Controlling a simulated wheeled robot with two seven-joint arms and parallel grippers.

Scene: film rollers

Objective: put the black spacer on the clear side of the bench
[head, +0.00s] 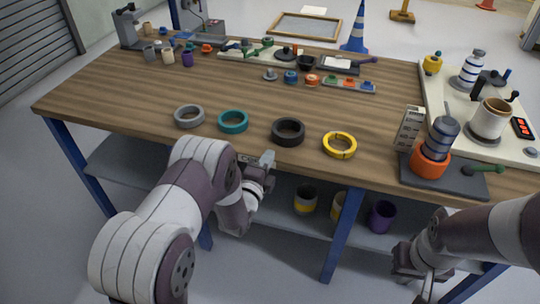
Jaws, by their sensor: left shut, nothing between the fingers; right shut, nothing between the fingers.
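The black spacer (288,131) is a dark ring lying flat near the front edge of the wooden bench (120,95). It sits between a teal ring (233,121) on its left and a yellow ring (340,144) on its right. My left gripper (268,160) is shut and empty at the bench's front edge, just below and left of the black spacer, apart from it. My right gripper (428,288) is shut and empty, low at the bottom right in front of the bench, below the top.
A grey ring (189,116) lies left of the teal one. Front right, a dark plate (440,184) bears an orange-based roller (431,160). A pale board (445,118) with parts fills the right. Small parts line the back. The bench's left part is largely bare.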

